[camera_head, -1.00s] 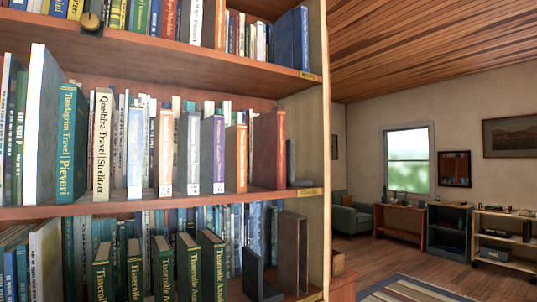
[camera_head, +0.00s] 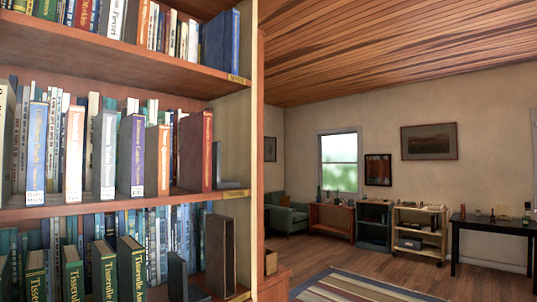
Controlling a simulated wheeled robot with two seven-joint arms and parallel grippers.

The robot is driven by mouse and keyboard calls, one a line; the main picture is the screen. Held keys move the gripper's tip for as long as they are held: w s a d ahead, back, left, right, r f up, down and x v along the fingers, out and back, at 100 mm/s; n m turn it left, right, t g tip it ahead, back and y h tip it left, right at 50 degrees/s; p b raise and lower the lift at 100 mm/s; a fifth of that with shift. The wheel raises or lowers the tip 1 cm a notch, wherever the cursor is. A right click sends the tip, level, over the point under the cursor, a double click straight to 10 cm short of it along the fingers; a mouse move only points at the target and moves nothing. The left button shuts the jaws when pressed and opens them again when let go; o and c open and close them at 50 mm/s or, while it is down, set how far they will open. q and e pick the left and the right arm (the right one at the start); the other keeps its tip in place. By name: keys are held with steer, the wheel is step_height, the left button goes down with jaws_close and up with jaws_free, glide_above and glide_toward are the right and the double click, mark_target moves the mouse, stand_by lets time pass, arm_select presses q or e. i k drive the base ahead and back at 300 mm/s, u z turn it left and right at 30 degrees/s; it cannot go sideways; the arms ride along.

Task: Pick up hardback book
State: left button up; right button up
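Many upright books fill a wooden bookcase on the left; I cannot tell which one is the hardback book of the task. On the middle shelf (camera_head: 130,202) stand a blue-and-white book (camera_head: 37,150), an orange-and-white book (camera_head: 74,150), a grey book (camera_head: 105,150), a purple book (camera_head: 137,155) and a red-spined book (camera_head: 206,150). A blue book (camera_head: 221,42) stands at the right end of the top shelf. On the lower shelf are dark green books (camera_head: 130,265) and a dark brown book (camera_head: 219,250). Neither gripper is in view.
The bookcase's right side panel (camera_head: 254,130) ends near the middle-left. Beyond it is an open room with a striped rug (camera_head: 365,288), a green armchair (camera_head: 286,215), a wheeled cart (camera_head: 418,230) and a black table (camera_head: 495,232). Wooden floor between them is clear.

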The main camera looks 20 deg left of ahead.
mark_target(196, 130)
steer(key=z, duration=0.65)
steer(key=i, duration=3.6)
steer(key=u, duration=3.5)
